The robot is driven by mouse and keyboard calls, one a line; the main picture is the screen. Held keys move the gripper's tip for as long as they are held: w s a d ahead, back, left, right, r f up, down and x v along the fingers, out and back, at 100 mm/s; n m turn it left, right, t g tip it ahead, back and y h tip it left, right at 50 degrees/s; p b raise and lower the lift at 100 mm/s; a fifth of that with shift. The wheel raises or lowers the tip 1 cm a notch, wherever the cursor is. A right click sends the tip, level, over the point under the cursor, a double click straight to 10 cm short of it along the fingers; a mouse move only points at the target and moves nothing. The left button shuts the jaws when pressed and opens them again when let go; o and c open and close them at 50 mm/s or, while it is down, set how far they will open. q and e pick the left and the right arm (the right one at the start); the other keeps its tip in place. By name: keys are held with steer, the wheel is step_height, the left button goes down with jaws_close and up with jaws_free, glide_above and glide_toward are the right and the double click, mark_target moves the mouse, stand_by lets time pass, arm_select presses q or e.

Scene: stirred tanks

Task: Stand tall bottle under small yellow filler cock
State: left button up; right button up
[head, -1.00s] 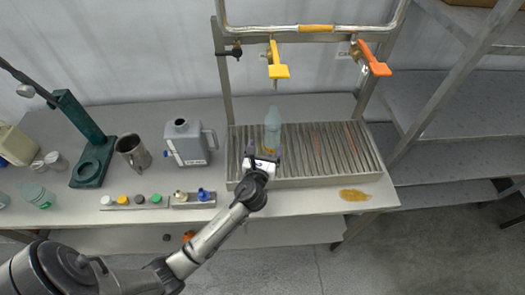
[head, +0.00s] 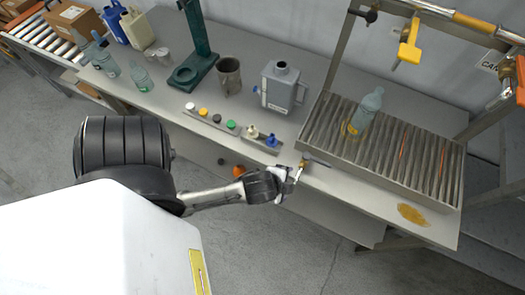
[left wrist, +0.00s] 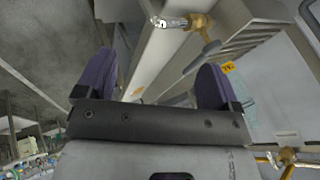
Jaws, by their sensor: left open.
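The yellow filler cock (head: 409,44) hangs from the pipe frame above and behind the bottle; I cannot tell exact alignment from this slanted view. My left gripper (head: 301,168) is in front of the tray near the bench's front edge, apart from the bottle. In the left wrist view its purple-padded fingers (left wrist: 152,85) are wide apart with nothing held between them. My right gripper is not in view.
A grey jerrycan (head: 280,88), a steel jug (head: 229,76) and a green stand (head: 193,72) are left of the tray. Caps (head: 231,126) sit in a strip at the bench front. A brown puddle (head: 413,214) lies on the bench at right. An orange cock (head: 521,80) hangs further right.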

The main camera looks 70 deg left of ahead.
arm_select(q)
steer(key=s+d+n+g+h, duration=0.2)
steer(key=s+d+n, duration=0.2)
steer(key=s, duration=0.4)
steer(key=shift+r+n+g+h, duration=0.15)
steer(key=shift+n+g+h, duration=0.25)
steer(key=shift+n, duration=0.1)
steer(key=shift+w+d, duration=0.1)
stand_by(0.5)
